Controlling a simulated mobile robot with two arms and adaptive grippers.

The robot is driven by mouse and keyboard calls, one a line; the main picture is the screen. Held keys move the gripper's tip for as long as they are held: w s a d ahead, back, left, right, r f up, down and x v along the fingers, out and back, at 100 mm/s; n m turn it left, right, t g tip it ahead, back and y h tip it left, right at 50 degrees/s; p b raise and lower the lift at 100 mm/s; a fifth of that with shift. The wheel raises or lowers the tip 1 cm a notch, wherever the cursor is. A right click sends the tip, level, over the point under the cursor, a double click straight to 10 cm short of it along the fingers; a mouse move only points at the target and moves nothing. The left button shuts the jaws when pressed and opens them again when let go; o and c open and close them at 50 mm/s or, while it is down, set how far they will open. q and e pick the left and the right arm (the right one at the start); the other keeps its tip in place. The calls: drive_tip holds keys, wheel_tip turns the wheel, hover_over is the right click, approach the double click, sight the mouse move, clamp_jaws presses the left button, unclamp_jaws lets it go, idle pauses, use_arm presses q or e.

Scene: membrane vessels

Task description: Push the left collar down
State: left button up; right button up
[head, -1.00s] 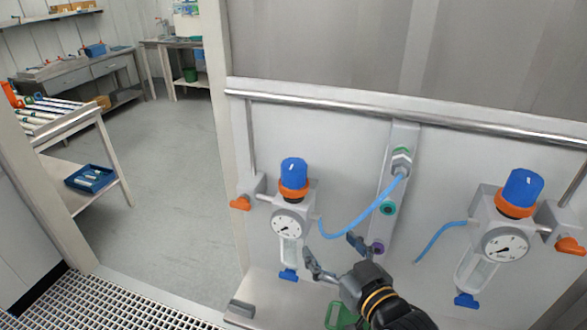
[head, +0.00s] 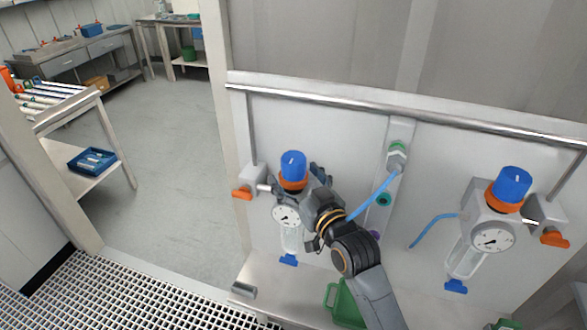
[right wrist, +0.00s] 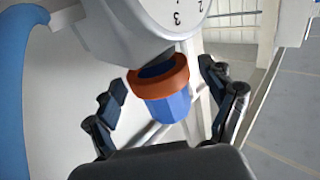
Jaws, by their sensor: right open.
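The left regulator has a blue knob (head: 293,163) with an orange collar (head: 292,184) around its base, above a round gauge (head: 286,216). My right gripper (head: 306,182) is at this knob, coming from its right and front, and partly hides the regulator body. In the right wrist view the gripper (right wrist: 163,79) is open, one finger on each side of the orange collar (right wrist: 160,75) and the blue knob (right wrist: 170,107). Gaps show between both fingers and the collar; nothing is held. My left gripper is not in view.
A second regulator with a blue knob (head: 512,184) and gauge (head: 492,240) stands at the right. A blue hose (head: 372,197) runs behind my right arm to a wall port (head: 397,157). An orange lever (head: 242,193) sticks out left. A green crate (head: 343,305) lies below.

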drive_tip(key=shift+w+a, duration=0.3)
drive_tip(key=shift+w, duration=0.2)
drive_tip(key=c, duration=1.7)
drive_tip(key=shift+s+f, duration=0.1)
drive_tip(key=shift+f, duration=0.7)
drive_tip(key=o, duration=1.7)
drive_tip(key=shift+d, duration=0.1)
drive_tip(key=v, duration=1.2)
